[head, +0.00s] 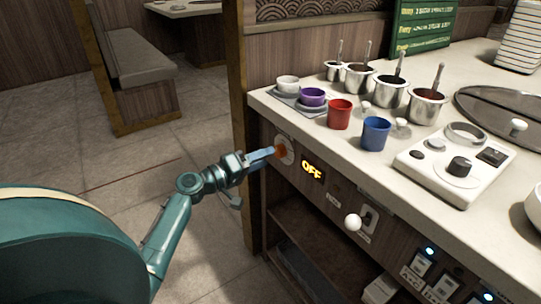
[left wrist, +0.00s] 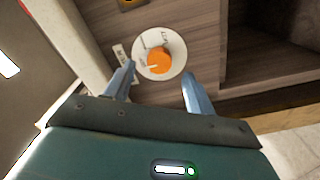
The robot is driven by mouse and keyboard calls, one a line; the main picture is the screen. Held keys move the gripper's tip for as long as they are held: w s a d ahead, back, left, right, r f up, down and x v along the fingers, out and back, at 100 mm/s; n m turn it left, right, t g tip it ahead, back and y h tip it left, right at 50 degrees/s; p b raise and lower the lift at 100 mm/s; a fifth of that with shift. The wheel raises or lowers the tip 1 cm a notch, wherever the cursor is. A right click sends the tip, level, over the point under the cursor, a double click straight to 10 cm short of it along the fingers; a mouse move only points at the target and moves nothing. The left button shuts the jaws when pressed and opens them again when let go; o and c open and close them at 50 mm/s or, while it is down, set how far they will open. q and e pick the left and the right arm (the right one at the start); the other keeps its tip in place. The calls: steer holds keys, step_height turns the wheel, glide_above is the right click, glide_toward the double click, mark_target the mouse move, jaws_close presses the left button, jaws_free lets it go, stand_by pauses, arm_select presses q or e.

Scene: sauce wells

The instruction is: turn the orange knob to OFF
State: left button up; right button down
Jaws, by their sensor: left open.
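The orange knob (head: 281,150) sits on a round white dial on the counter's front panel. In the left wrist view the orange knob (left wrist: 159,60) shows a pale pointer mark on its left side, and the white dial (left wrist: 177,43) has small print that I cannot read surely. My left gripper (head: 270,153) is at the knob. In the left wrist view its two fingers (left wrist: 158,82) are apart, one on each side of the knob's lower part; I cannot tell whether they touch it. My right gripper is not in view.
The counter (head: 300,122) carries a red cup (head: 340,114), a blue cup (head: 376,134), several metal sauce pots and a white appliance (head: 455,170). A white round handle (head: 352,222) sticks out from the front panel. An open shelf lies below; the floor at left is clear.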

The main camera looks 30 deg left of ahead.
arm_select(q)
steer(key=v, duration=0.9)
steer(key=shift+s, duration=0.3)
steer(key=shift+a, duration=0.1)
